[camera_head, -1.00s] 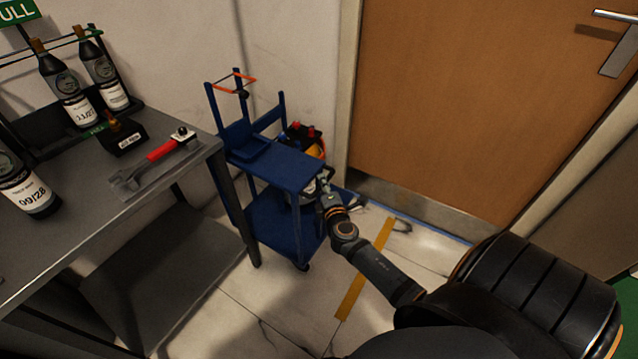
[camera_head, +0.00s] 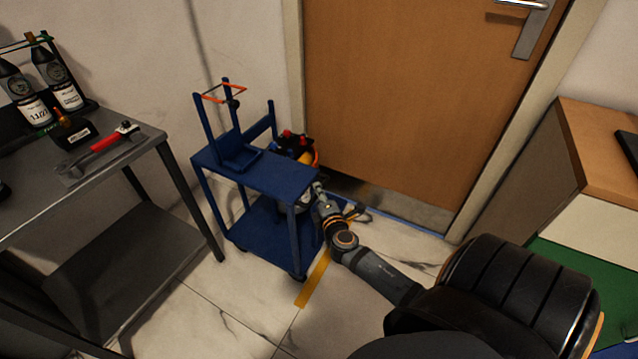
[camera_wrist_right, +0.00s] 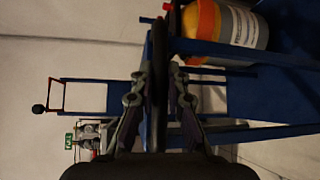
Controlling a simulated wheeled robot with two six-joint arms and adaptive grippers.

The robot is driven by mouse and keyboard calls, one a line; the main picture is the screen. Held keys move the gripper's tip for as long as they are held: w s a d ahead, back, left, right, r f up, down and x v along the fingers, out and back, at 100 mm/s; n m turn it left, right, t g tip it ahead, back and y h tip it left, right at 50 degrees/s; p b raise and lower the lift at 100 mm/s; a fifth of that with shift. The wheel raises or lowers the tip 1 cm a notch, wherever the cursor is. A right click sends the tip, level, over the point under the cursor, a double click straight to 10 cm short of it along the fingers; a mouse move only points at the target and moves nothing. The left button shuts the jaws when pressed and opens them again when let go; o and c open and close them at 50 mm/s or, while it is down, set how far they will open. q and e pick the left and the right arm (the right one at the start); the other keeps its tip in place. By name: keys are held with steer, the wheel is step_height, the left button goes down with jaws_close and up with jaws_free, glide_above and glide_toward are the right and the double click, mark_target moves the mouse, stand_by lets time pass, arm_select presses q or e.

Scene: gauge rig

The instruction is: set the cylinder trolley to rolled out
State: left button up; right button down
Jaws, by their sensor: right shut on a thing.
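The blue cylinder trolley (camera_head: 270,178) stands upright on the floor between the bench and the door, its near right side by the yellow floor strip. A gas cylinder with an orange shoulder and a pale label (camera_wrist_right: 238,25) rides on it; the trolley's top mostly hides it in the head view. My right gripper (camera_head: 318,188) is at the trolley's right end. In the right wrist view my right gripper (camera_wrist_right: 159,55) is shut on a dark bar, which I take as the trolley's handle. My left gripper is not in view.
A grey bench (camera_head: 110,165) at left carries bottles and a red-handled tool (camera_head: 103,145). A wooden door (camera_head: 410,100) is behind the trolley. The yellow strip (camera_head: 312,280) lies on the tiled floor. A cabinet (camera_head: 590,150) stands at right. Floor in front is clear.

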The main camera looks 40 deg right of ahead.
steer(key=shift+s+f, duration=0.1)
steer(key=shift+s, duration=0.05)
steer(key=c, duration=1.3)
jaws_free()
steer(key=shift+c, duration=0.2)
steer(key=v, duration=1.2)
